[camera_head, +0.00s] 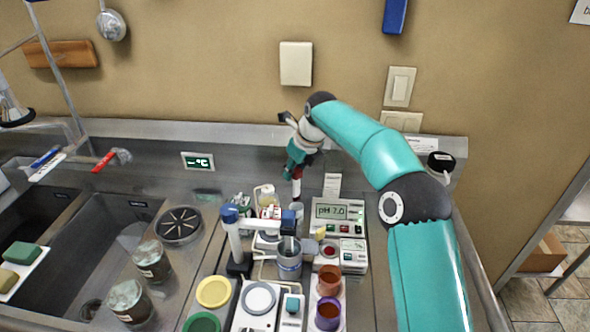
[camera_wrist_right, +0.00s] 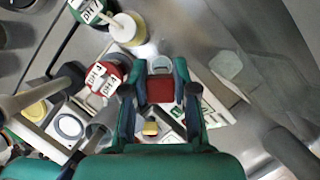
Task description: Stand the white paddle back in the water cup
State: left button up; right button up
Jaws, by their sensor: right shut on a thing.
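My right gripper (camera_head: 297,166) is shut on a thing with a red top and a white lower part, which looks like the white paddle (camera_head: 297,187). It points down, about upright. In the right wrist view only its red end (camera_wrist_right: 160,90) shows between the fingers of my right gripper (camera_wrist_right: 160,85). A small pale cup, which looks like the water cup (camera_head: 296,210), stands just below the paddle. Its round rim, the water cup (camera_wrist_right: 162,64), shows beyond the red end in the right wrist view. I cannot tell whether the paddle's tip is inside the cup. My left gripper is out of view.
A pH meter (camera_head: 338,211) stands right of the cup. A blue-and-white stand (camera_head: 234,236) and a beaker (camera_head: 289,262) stand in front. Red and purple cups (camera_head: 328,314) and a yellow lid (camera_head: 213,291) are nearer. Sinks (camera_head: 100,240) lie left; a wall is behind.

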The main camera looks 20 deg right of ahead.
aim_at(294, 191)
notch_tip(294, 191, down, 2)
jog(key=shift+f+b, duration=0.15)
jog(key=shift+b, duration=0.7)
jog(key=shift+f+b, duration=1.65)
jog(key=shift+f, duration=1)
jog(key=o, duration=1.1)
jog(key=shift+c, duration=0.2)
jog(key=o, duration=0.5)
